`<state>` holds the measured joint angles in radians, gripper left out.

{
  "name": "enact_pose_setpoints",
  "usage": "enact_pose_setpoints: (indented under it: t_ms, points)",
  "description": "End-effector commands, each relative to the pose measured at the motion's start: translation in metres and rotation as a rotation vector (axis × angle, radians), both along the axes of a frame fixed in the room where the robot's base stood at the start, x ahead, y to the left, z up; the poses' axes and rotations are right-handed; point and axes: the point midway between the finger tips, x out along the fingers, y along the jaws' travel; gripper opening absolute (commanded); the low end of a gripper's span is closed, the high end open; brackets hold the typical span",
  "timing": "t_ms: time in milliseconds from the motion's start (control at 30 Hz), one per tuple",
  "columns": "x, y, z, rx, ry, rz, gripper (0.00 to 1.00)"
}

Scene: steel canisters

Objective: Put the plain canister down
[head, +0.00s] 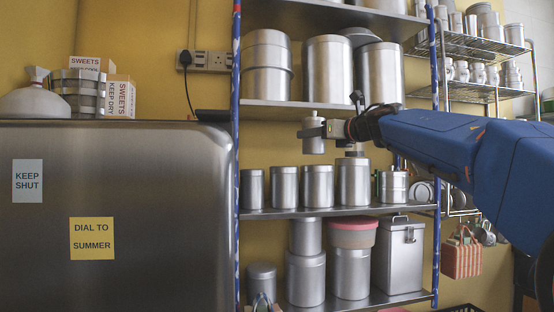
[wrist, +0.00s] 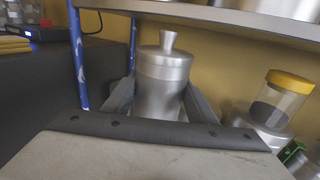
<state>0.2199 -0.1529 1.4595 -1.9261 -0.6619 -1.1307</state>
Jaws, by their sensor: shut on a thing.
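A small plain steel canister (head: 313,144) with a knobbed lid is held in my gripper (head: 314,132). In the wrist view the canister (wrist: 160,85) stands upright between the two grey fingers, one on each side; its lower part is hidden by the gripper body (wrist: 158,98). In the head view it hangs below the upper shelf board (head: 270,104) and above the tops of the canisters on the middle shelf, with its base apart from them.
The middle shelf board (head: 300,212) carries several steel canisters, including a tall one (head: 353,182) and a clipped one (head: 394,187). A yellow-lidded jar (wrist: 285,95) shows at right in the wrist view. A blue post (head: 236,130) edges the shelves at left, beside a steel fridge (head: 150,170).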

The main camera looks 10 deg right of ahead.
Motion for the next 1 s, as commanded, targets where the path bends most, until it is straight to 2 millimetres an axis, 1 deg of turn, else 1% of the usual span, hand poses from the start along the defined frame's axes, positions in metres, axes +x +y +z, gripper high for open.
enact_pose_setpoints:
  t_ms: [100, 600, 700, 800, 933, 1000]
  points:
    - [0.025, 0.011, -0.001, -0.001, 0.002, 0.003, 0.21]
    - [0.123, 0.052, 0.000, -0.001, 0.000, 0.001, 0.21]
    - [0.138, 0.057, 0.000, -0.001, -0.001, -0.001, 0.21]
    - [0.147, 0.061, 0.000, -0.001, -0.001, 0.000, 0.21]
    - [0.151, 0.063, -0.001, -0.001, -0.001, -0.001, 0.21]
    - [0.151, 0.063, -0.008, 0.001, 0.000, 0.000, 0.21]
